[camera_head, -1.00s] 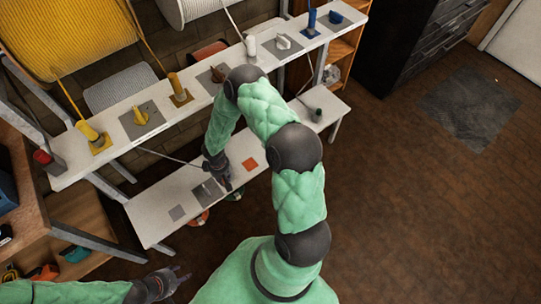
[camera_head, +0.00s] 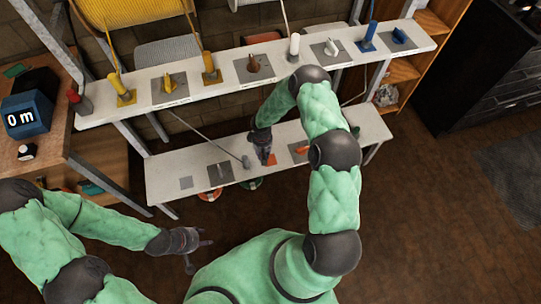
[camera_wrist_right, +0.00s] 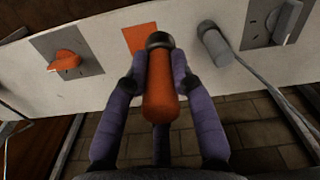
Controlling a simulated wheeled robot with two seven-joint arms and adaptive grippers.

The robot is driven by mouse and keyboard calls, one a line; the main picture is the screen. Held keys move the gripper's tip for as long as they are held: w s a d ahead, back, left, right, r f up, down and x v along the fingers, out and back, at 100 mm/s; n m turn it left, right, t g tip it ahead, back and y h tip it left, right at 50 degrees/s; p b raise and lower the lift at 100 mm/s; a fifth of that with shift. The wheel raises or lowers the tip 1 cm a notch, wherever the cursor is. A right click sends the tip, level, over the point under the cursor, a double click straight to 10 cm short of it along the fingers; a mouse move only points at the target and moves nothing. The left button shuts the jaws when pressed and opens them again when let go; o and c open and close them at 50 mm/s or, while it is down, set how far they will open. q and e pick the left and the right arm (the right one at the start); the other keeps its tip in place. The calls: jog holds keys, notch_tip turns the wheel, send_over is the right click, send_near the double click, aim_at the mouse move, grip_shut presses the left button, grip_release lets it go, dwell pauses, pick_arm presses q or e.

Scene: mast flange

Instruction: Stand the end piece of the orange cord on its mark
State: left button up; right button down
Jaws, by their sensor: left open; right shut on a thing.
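My right gripper (camera_head: 265,160) is shut on the orange end piece, a cylinder with a dark collar. In the right wrist view the end piece (camera_wrist_right: 161,95) sits between the fingers, its dark collar pointing at the bench. The orange square mark (camera_head: 272,160) lies on the low white bench, just beside the gripper; it also shows in the right wrist view (camera_wrist_right: 136,38), partly behind the collar. I cannot tell whether the piece touches the bench. The orange cord itself is not clearly seen. My left gripper (camera_head: 190,248) is open and empty, away from the bench.
A grey end piece (camera_head: 246,162) with its cord stands close beside the mark. A plate with an orange knob (camera_wrist_right: 66,60) is on the mark's other side. The upper shelf (camera_head: 140,99) holds several coloured pieces.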

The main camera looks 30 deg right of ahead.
jog(key=d+f, duration=0.1)
jog(key=f, duration=0.1)
jog(key=w+d+f+b, duration=0.1)
jog(key=d+f, duration=0.1)
jog(key=w+d+f+b, duration=0.1)
jog(key=f, duration=0.1)
jog(key=shift+w+d, duration=0.25)
jog(key=shift+d, duration=0.15)
jog(key=shift+f+b, duration=1)
jog(key=shift+f, duration=0.6)
jog(key=shift+f, duration=0.2)
jog(key=c, duration=1)
grip_release()
jog(key=shift+c, duration=0.2)
jog(key=shift+r, duration=0.15)
